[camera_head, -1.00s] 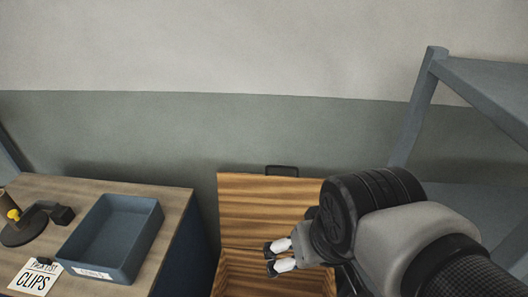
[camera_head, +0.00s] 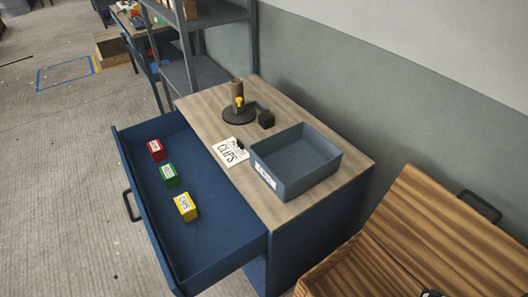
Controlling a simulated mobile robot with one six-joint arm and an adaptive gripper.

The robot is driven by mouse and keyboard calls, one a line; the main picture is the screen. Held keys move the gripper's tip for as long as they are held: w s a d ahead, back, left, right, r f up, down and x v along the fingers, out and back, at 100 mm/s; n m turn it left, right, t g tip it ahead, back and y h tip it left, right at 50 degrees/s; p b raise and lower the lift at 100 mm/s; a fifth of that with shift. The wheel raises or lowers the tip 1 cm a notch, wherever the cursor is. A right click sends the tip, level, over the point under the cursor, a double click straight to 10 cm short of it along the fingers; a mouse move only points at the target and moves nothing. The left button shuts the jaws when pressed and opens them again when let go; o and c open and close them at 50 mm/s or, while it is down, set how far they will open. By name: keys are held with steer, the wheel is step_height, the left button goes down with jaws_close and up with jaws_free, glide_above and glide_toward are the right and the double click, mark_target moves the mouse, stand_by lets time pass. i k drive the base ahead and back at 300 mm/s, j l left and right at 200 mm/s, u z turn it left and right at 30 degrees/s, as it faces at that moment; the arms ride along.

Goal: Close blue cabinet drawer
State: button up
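The blue cabinet (camera_head: 305,236) has a wooden top. Its blue drawer (camera_head: 222,222) is pulled well out toward the left and front. The drawer's dark handle (camera_head: 131,206) is on its outer face. Inside the drawer lie a red box (camera_head: 156,150), a green box (camera_head: 172,176) and a yellow box (camera_head: 186,207). Only a small dark and white piece, apparently the tip of my gripper (camera_head: 432,293), shows at the bottom edge, lower right, over the wooden box and well apart from the drawer. The rest of it is out of frame.
On the cabinet top are a blue tray (camera_head: 318,178), a CLIPS card (camera_head: 230,152) and a dark stand (camera_head: 238,108). An open wooden box (camera_head: 440,222) stands to the right. A grey shelf rack (camera_head: 205,68) stands behind. The floor (camera_head: 65,190) left of the drawer is clear.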

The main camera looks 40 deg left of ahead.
mark_target(192, 256)
steer(key=k+j, duration=0.25)
steer(key=k+j+u, duration=0.1)
steer(key=k+j, duration=0.2)
steer(key=j, duration=0.2)
steer(key=k+j, duration=0.25)
steer(key=j, duration=0.15)
steer(key=u, duration=1.75)
